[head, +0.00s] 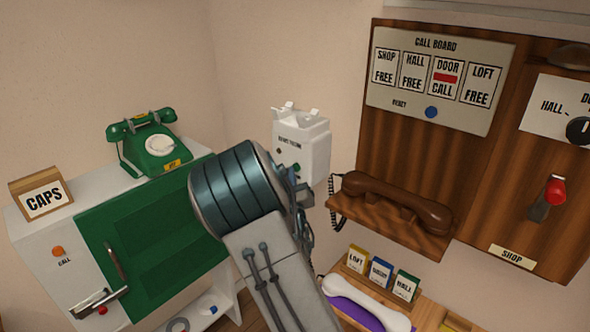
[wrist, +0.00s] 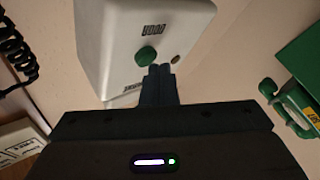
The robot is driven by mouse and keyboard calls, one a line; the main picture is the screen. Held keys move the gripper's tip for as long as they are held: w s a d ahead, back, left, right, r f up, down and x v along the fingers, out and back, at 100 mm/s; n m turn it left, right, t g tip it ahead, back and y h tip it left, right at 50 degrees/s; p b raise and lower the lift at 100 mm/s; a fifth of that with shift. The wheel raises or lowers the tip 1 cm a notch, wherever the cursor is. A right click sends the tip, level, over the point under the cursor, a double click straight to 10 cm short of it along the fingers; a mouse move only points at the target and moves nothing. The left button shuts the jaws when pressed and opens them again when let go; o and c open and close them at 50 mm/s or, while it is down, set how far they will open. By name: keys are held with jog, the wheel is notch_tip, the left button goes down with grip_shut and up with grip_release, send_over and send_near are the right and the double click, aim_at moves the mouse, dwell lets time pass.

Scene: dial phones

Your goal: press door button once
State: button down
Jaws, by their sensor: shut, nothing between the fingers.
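A white wall box (head: 315,150) with a cradle on top hangs on the wall, left of the wooden board. In the wrist view the white box (wrist: 120,35) appears upside down, with a green round button (wrist: 146,55) beside a dark label that seems to read DOOR (wrist: 154,29). A small dark round spot (wrist: 177,58) is on the same face. My gripper (wrist: 160,72) is shut and empty, its fingertips close to the face, just beside the green button. I cannot tell whether they touch it. In the head view my wrist hides the fingertips.
The call board (head: 440,85) shows DOOR with a red mark and CALL; the others read FREE. A brown handset (head: 395,200) lies on a wooden shelf right of my wrist. A green phone (head: 150,145) stands on the white cabinet (head: 40,245) at left.

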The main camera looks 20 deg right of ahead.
jog(key=shift+w+d+b, duration=0.2)
jog(key=shift+d+b, duration=0.1)
jog(key=shift+d, duration=0.05)
dwell(0.4)
jog(key=shift+a, duration=0.15)
jog(key=shift+s+a+b, duration=0.3)
jog(key=shift+s+a, duration=0.15)
jog(key=shift+a, duration=0.05)
jog(key=shift+a, duration=0.15)
jog(key=s+a, duration=0.1)
jog(key=a, duration=0.1)
jog(key=s+a+b, duration=0.1)
jog(key=a, duration=0.1)
jog(key=shift+s, duration=0.4)
dwell(0.6)
